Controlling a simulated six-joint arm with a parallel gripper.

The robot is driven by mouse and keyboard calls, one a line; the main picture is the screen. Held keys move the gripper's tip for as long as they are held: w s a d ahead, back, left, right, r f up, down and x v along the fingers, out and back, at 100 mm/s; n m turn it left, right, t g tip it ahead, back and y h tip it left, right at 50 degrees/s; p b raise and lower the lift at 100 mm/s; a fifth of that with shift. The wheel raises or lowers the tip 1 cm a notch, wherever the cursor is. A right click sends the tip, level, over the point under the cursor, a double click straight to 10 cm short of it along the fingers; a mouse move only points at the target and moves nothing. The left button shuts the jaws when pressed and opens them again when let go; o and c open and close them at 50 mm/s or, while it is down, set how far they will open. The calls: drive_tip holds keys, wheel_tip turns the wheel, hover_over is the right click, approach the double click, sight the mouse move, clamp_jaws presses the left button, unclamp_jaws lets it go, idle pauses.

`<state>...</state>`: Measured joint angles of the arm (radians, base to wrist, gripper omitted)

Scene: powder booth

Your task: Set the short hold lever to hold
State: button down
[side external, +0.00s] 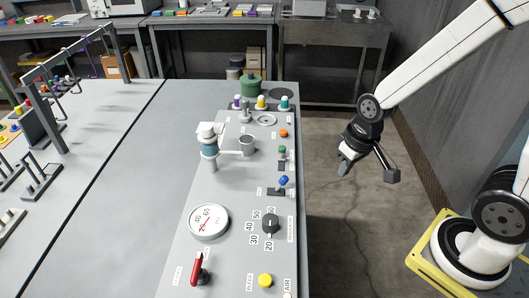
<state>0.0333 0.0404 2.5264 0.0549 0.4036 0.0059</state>
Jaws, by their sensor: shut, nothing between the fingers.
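The grey control panel (225,180) lies along the right side of the table. Near its right edge are two small levers in dark slots, one with a green knob (282,149) and one with a blue knob (284,180). Their labels are too small to read, so I cannot tell which is the short hold lever or what position it is in. My gripper (344,168) is shut and empty. It hangs in the air to the right of the panel, apart from both levers.
The panel also carries a red-handled lever (197,268), a pressure gauge (208,222), a black dial (270,223), a yellow button (265,280), an orange button (284,133) and an upright blue-and-white fitting (209,145). A green pot (250,85) stands behind it.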

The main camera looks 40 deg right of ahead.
drive_tip(key=w+d+f+m+y, duration=0.2)
drive_tip(key=w+d+m+y, duration=0.6)
drive_tip(key=m+y, duration=0.4)
drive_tip(key=m, duration=0.3)
drive_tip(key=shift+w+f+m, duration=0.3)
drive_tip(key=shift+w+f, duration=0.05)
drive_tip(key=shift+a, duration=0.2)
approach(281, 184)
drive_tip(key=a+f, duration=0.1)
drive_tip(key=f, duration=0.1)
drive_tip(key=w+a+f, duration=0.1)
drive_tip(key=f, duration=0.1)
drive_tip(key=shift+w+a+f, duration=0.15)
drive_tip(key=shift+a, duration=0.75)
